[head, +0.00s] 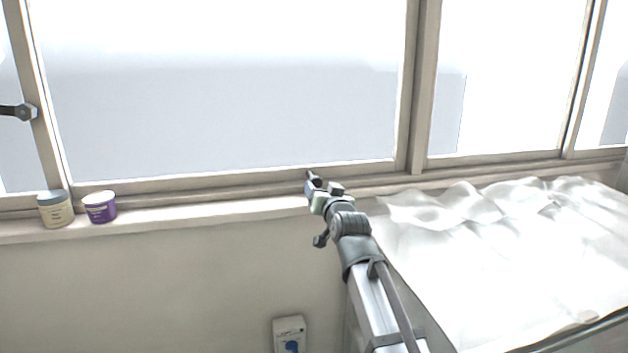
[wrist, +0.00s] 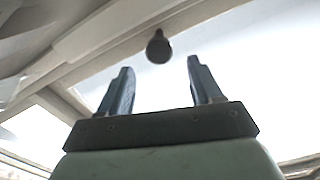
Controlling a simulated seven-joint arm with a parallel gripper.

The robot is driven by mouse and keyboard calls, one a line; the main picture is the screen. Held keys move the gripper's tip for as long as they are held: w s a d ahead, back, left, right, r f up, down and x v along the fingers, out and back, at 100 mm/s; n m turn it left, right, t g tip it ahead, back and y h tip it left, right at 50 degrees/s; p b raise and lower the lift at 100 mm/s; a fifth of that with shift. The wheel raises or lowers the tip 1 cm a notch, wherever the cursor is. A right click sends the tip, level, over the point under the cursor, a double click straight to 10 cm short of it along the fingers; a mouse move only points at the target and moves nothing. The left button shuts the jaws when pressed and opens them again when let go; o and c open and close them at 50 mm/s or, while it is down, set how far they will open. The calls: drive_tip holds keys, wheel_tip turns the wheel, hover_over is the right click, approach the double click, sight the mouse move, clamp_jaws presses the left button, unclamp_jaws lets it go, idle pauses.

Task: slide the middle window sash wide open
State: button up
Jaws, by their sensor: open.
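The middle window sash (head: 230,175) is a beige frame around a large pale pane, spanning the left and centre of the head view. A grey knob-like fitting (head: 27,112) sits on the upright at its left. My gripper (head: 311,180) is at the sash's bottom rail, right of centre, just above the sill. In the wrist view my gripper (wrist: 158,68) is open, with two dark blue fingers apart and nothing between them. A dark round knob (wrist: 158,46) on a frame bar shows just beyond the fingertips, in line with the gap. In the head view I cannot make out this knob.
A cream jar (head: 55,210) with a grey lid and a purple tub (head: 100,207) stand on the sill (head: 215,212) at left. A crumpled white sheet (head: 480,240) covers a surface at right. A white box (head: 289,333) stands low against the wall. The sill between tub and gripper is clear.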

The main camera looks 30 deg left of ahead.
sight(314, 178)
drive_tip(key=x, duration=0.9)
drive_tip(key=shift+w+a, duration=0.1)
drive_tip(key=shift+c, duration=0.2)
clamp_jaws()
